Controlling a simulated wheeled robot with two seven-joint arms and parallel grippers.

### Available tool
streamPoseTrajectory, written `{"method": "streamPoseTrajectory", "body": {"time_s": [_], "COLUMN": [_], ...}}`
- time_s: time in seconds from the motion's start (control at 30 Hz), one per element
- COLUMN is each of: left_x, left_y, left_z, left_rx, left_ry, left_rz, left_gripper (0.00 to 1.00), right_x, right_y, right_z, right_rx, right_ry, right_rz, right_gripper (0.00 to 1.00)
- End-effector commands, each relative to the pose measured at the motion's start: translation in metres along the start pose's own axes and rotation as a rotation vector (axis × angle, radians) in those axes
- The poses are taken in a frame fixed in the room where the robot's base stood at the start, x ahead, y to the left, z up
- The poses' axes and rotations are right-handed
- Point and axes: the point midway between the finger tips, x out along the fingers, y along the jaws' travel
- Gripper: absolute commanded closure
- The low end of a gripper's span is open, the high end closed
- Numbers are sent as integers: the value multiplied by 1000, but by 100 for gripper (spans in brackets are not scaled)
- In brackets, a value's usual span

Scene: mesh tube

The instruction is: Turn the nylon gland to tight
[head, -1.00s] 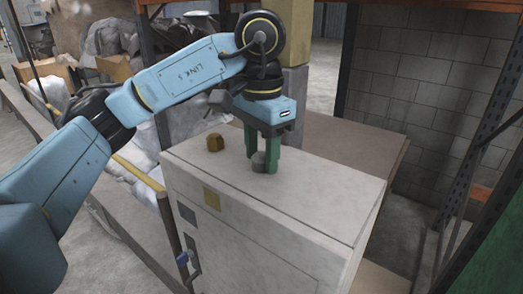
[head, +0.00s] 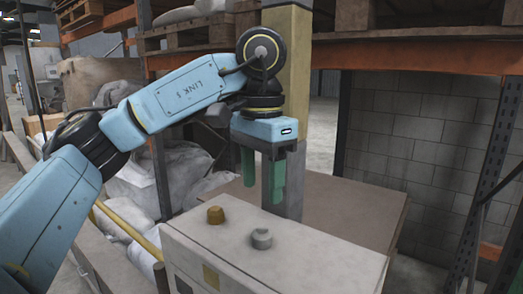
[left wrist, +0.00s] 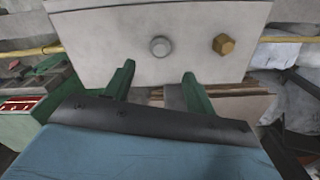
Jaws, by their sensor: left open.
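The grey nylon gland (head: 261,240) stands upright on top of the pale cabinet (head: 320,261). A brass-coloured hex gland (head: 215,215) stands to its left, apart from it. My left gripper (head: 262,192) is open and empty, with its green fingers pointing down above and behind the grey gland, clear of it. In the left wrist view the grey gland (left wrist: 160,46) shows beyond the open fingertips (left wrist: 159,72), roughly centred between them, and the brass gland (left wrist: 223,44) is to the right. My right gripper is not in view.
A wooden post (head: 287,60) and orange racking stand behind the cabinet. White sacks (head: 150,180) and a yellow rail (head: 128,230) lie to the left. A flat brown board (head: 350,205) is behind the cabinet. The cabinet top around the glands is otherwise clear.

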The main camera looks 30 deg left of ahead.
Motion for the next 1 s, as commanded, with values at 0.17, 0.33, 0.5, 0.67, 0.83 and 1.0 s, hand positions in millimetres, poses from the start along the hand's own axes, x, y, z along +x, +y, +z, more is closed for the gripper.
{"method": "streamPoseTrajectory", "body": {"time_s": [0.17,0.33,0.5,0.67,0.83,1.0], "left_x": [-28,-37,-38,-38,-38,-38], "left_y": [0,0,0,0,0,0], "left_z": [0,0,0,0,0,0], "left_rx": [-1,0,0,0,0,0], "left_ry": [2,0,0,0,0,0], "left_rz": [-2,0,0,0,0,0], "left_gripper": [45,45,45,45,45,45], "right_x": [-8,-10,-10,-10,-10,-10], "right_y": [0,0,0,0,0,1], "right_z": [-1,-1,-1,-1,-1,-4], "right_rx": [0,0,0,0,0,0], "right_ry": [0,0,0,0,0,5], "right_rz": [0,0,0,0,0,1], "right_gripper": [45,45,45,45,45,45]}}
